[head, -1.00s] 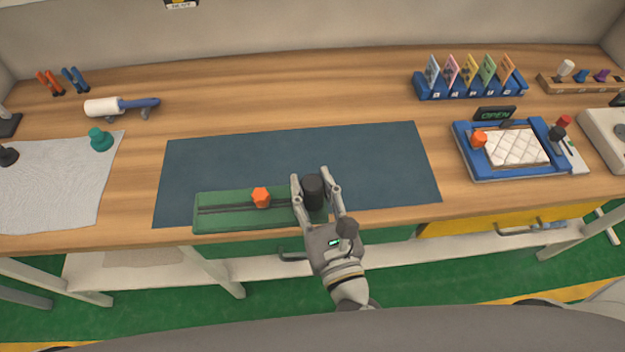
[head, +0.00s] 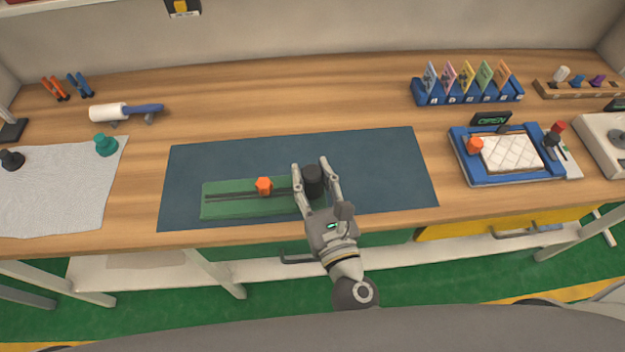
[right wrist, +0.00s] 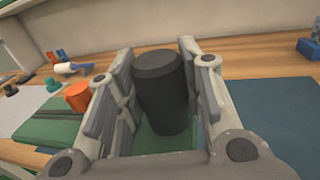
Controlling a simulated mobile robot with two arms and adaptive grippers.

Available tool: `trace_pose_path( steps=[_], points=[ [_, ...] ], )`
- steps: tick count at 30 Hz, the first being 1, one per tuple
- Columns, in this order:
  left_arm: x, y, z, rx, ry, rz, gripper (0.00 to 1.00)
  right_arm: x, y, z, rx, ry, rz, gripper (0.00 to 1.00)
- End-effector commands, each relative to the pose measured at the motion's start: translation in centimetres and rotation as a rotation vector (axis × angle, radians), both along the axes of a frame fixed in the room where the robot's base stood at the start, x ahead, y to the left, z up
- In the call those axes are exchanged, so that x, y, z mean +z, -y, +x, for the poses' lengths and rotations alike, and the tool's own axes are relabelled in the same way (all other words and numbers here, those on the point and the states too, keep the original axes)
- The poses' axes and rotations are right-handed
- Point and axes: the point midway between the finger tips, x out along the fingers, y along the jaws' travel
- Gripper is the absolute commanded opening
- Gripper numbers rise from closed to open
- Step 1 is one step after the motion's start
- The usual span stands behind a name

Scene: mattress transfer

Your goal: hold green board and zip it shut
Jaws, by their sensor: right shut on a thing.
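The green board (head: 235,206) lies lengthwise on the dark blue mat (head: 385,170), with a dark slot line along it. An orange knob (head: 264,186) stands near its middle, and also shows in the right wrist view (right wrist: 78,96). A black cylindrical post (head: 313,180) stands upright at the board's right end. My right gripper (head: 316,168) is shut on the black post, one finger on each side; the wrist view shows the post (right wrist: 160,95) between the fingers. The gripper hides part of the board's right end. My left gripper is not in view.
A blue tray with a white quilted pad (head: 512,155) lies at right, by an "OPEN" sign (head: 491,119). A blue card rack (head: 465,94) stands behind it. A grey cloth (head: 60,185) and a white roller (head: 108,112) are at left. The mat's right part is clear.

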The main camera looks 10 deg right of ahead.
Motion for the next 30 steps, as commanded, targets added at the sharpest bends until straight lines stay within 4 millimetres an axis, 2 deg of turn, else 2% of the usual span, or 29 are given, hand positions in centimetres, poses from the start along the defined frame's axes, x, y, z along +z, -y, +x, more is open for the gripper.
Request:
trace_pose_path(
  steps=[30],
  points=[
    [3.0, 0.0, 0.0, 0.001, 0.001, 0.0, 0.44, 0.3, 0.5, 6.1, 0.0, 0.003, 0.003, 0.0]
  ],
)
